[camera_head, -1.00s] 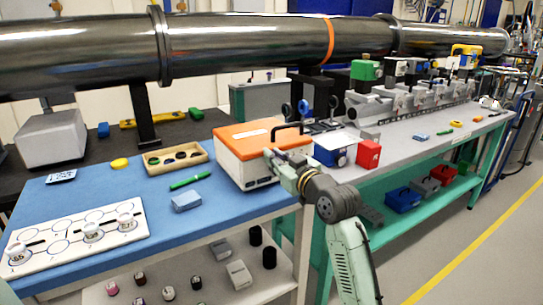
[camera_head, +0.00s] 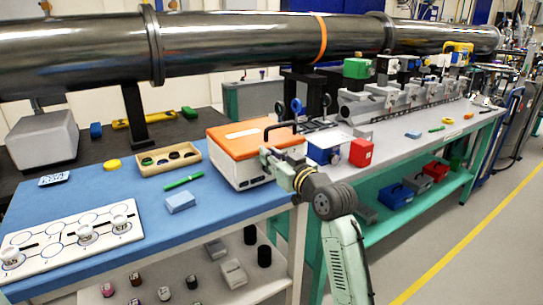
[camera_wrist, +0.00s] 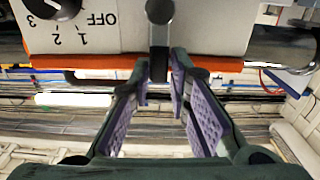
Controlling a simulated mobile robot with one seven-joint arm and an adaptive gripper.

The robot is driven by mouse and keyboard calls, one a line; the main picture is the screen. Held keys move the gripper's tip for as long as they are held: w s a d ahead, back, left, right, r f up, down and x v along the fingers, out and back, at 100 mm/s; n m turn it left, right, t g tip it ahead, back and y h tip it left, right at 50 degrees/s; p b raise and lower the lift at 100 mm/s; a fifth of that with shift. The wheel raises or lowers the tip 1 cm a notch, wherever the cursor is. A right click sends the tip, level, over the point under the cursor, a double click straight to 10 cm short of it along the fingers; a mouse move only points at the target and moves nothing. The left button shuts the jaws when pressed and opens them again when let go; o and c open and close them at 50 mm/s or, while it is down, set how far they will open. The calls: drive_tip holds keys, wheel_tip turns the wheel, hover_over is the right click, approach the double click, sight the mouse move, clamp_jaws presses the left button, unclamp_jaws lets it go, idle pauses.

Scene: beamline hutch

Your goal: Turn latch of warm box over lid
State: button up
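The lid looks closed. In the wrist view the box's white face (camera_wrist: 210,28) fills the top, with the orange lid edge (camera_wrist: 100,62) below it. The grey latch (camera_wrist: 159,35) hangs from a dark pivot and crosses the orange edge. My gripper (camera_wrist: 161,78) is open, its purple-padded fingers on either side of the latch's end. I cannot tell whether they touch it. In the head view my gripper (camera_head: 272,160) is at the box's right side, partly hidden.
A dial (camera_wrist: 52,6) marked OFF, 1, 2, 3 is beside the latch. A blue box (camera_head: 325,152) and a red block (camera_head: 361,152) stand close to the right. A light blue block (camera_head: 180,202) and green pen (camera_head: 184,181) lie left. A large dark pipe (camera_head: 250,38) runs behind.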

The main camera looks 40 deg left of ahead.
drive_tip(key=o, duration=0.3)
drive_tip(key=shift+d, duration=0.1)
drive_tip(key=v, duration=1.2)
